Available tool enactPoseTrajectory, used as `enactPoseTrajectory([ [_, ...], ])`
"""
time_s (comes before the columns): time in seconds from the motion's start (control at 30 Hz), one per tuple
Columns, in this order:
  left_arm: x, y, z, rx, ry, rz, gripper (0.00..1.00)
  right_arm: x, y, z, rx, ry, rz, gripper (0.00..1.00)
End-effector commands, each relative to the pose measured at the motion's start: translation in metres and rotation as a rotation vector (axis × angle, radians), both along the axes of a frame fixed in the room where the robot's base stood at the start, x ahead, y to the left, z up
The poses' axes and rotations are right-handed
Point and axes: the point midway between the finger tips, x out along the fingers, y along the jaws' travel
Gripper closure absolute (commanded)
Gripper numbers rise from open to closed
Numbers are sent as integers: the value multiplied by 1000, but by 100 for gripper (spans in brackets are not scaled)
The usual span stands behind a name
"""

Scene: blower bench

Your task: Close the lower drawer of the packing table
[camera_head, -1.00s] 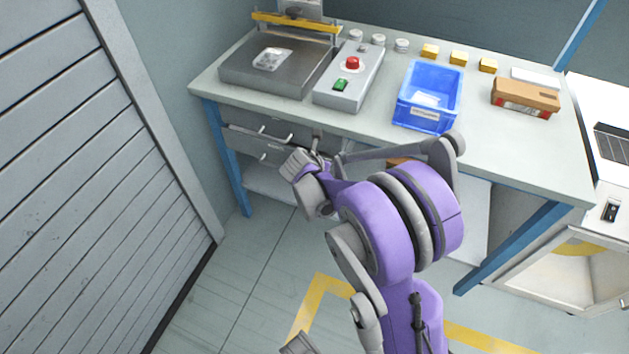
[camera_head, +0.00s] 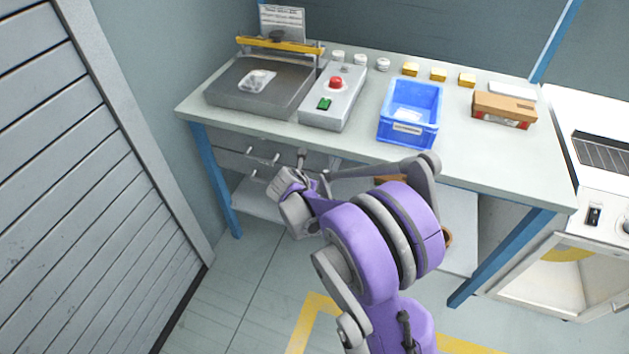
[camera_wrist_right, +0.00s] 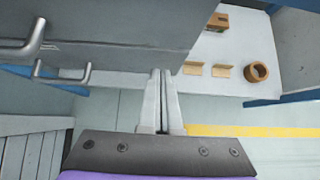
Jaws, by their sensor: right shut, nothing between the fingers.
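The packing table (camera_head: 455,165) has two grey drawers under its left end. The upper drawer (camera_head: 232,150) and lower drawer (camera_head: 238,169) each have a bar handle. In the right wrist view, the upper drawer front (camera_wrist_right: 130,25) fills the top left, with the lower drawer front (camera_wrist_right: 110,58) as a narrower strip under it. How far the lower drawer stands out is unclear. My right gripper (camera_head: 302,160) is shut and empty, by the right end of the drawers. Its fingertips (camera_wrist_right: 160,73) overlap the lower front's edge; contact cannot be told. My left gripper is not in view.
A sealer (camera_head: 262,85), control box (camera_head: 335,100), blue bin (camera_head: 408,115) and brown box (camera_head: 504,108) stand on the tabletop. Blue table legs (camera_head: 217,185) flank the space below. A lower shelf (camera_wrist_right: 215,50) holds small brown items. Floor in front is clear.

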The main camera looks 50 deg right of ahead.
Motion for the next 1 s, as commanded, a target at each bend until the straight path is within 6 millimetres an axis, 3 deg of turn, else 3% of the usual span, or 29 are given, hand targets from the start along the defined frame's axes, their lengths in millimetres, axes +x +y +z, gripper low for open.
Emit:
enactPoseTrajectory([
  [0.07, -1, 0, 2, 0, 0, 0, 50, -1, 14, 4, 3, 0, 4, 100],
  [0.2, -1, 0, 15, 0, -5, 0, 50, -11, 37, 32, 5, 0, 4, 100],
  [0.43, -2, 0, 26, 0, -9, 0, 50, -23, 65, 61, 5, 1, 2, 100],
  [1.0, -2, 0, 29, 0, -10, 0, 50, -34, 86, 72, 54, -52, -47, 100],
])
